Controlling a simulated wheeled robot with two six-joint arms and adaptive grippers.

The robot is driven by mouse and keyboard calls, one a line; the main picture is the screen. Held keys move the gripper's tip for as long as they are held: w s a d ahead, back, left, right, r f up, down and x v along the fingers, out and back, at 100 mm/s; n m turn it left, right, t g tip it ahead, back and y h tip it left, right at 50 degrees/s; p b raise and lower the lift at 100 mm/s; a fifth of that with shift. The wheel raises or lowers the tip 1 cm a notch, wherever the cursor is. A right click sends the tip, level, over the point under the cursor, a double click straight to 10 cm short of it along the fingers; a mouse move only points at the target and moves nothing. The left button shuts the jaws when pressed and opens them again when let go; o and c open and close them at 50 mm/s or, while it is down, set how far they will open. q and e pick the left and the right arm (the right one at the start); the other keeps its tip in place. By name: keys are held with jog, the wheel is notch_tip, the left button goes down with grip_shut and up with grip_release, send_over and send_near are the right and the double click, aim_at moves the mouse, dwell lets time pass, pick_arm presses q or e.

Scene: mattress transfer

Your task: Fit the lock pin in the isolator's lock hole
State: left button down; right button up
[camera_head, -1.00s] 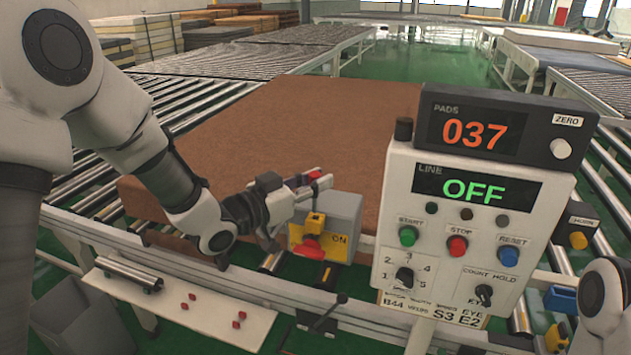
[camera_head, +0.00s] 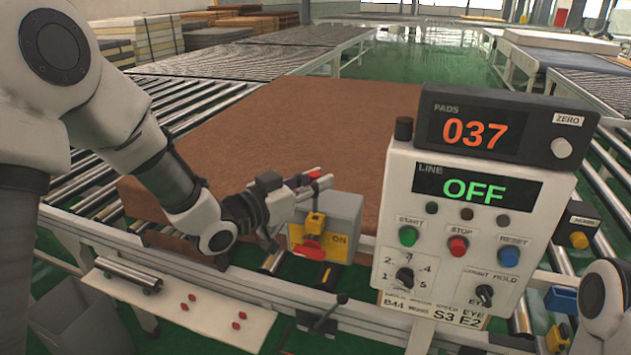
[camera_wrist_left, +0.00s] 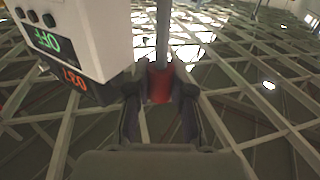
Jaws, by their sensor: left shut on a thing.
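My right gripper is out of view.
A control box (camera_head: 390,220) with an OFF display stands close to the right of the isolator, under a counter reading 037 (camera_head: 470,133). A brown mattress pad (camera_head: 290,125) lies behind on rollers. A white shelf (camera_head: 205,312) with several small red pieces is at the front left.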

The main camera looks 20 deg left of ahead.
aim_at(315, 212)
pick_arm(q)
jog(key=shift+f+b, duration=2.7)
jog(key=shift+f, duration=0.5)
jog(key=c, duration=0.9)
grip_release()
jog(key=shift+c, duration=0.2)
jog(key=shift+r, duration=0.1)
jog(key=v, duration=1.2)
